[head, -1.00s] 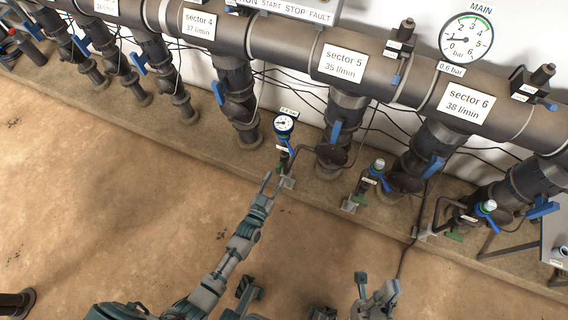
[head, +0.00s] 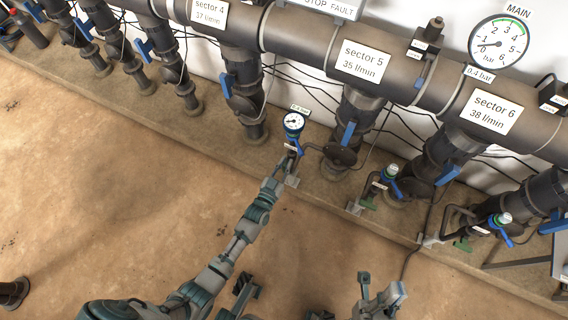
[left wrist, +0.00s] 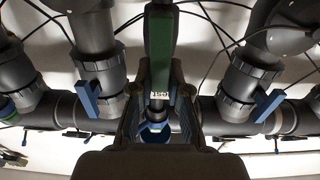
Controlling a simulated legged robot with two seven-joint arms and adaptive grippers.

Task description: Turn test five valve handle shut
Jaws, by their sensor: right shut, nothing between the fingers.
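The test five valve stands upright in front of the sector 5 pipe, with a small round gauge (head: 293,121) on top and a blue part (head: 294,145) below it. My left gripper (head: 278,167) is at the valve's lower front and hides part of it. In the left wrist view a green handle (left wrist: 159,48) runs down between the two open fingers of my left gripper (left wrist: 156,85), with a gap on each side. A small label (left wrist: 158,95) and a blue part (left wrist: 155,131) show below it. My right gripper (head: 378,292) is shut and empty, low in the picture, away from the valve.
Two similar test valves (head: 386,181) (head: 495,224) stand to the right along the concrete ledge (head: 325,195). Thick sector pipes with blue levers (head: 348,134) rise behind. The main gauge (head: 498,42) is at upper right. Thin black hoses hang behind. The brown floor in front is clear.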

